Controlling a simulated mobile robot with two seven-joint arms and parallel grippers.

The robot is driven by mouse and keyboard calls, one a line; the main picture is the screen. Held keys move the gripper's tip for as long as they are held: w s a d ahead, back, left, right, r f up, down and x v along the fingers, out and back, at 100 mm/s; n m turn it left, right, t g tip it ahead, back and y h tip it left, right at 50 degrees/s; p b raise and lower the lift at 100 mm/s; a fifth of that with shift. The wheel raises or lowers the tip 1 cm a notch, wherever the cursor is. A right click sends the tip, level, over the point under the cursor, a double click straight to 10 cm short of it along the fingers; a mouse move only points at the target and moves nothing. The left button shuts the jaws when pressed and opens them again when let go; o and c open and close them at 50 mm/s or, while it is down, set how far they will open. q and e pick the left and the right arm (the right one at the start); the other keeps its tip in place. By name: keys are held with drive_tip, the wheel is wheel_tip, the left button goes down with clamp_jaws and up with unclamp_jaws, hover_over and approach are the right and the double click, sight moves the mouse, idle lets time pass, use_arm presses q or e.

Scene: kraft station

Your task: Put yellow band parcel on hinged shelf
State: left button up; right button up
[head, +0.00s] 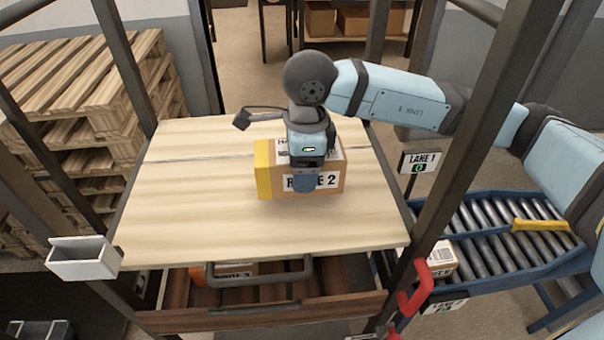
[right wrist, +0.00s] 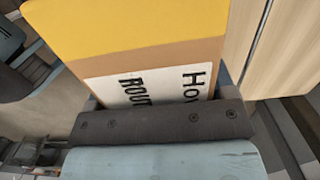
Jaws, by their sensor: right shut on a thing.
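The yellow band parcel (head: 264,176) is a brown box with a yellow end and a white label reading ROUTE 2. My right gripper (head: 306,178) comes from above and is shut on it. The parcel is over the middle of the pale wooden hinged shelf (head: 190,215); I cannot tell whether its underside touches the board. In the right wrist view the parcel's yellow band (right wrist: 150,25) and label show close up against the gripper (right wrist: 160,125). My left gripper is not in view.
Dark posts frame the shelf. Below it is a slatted wooden level (head: 340,308) with an orange-and-white labelled parcel (head: 228,270). A roller conveyor (head: 490,245) with another parcel (head: 440,262) stands right. A white bin (head: 82,258) is front left; pallets (head: 75,90) are behind. The board around the parcel is clear.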

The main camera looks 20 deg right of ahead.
drive_tip(key=shift+f, duration=1.6)
drive_tip(key=shift+f, duration=0.1)
drive_tip(key=shift+f, duration=0.1)
drive_tip(key=o, duration=1.1)
drive_tip(key=shift+r, duration=0.4)
drive_tip(key=r, duration=0.3)
drive_tip(key=r+b, duration=0.1)
drive_tip(key=r, duration=0.3)
drive_tip(key=r+b, duration=0.1)
drive_tip(key=r, duration=0.2)
drive_tip(key=shift+s+d+r, duration=0.1)
drive_tip(key=shift+d+r, duration=0.2)
drive_tip(key=shift+r, duration=0.5)
drive_tip(key=shift+d, duration=0.1)
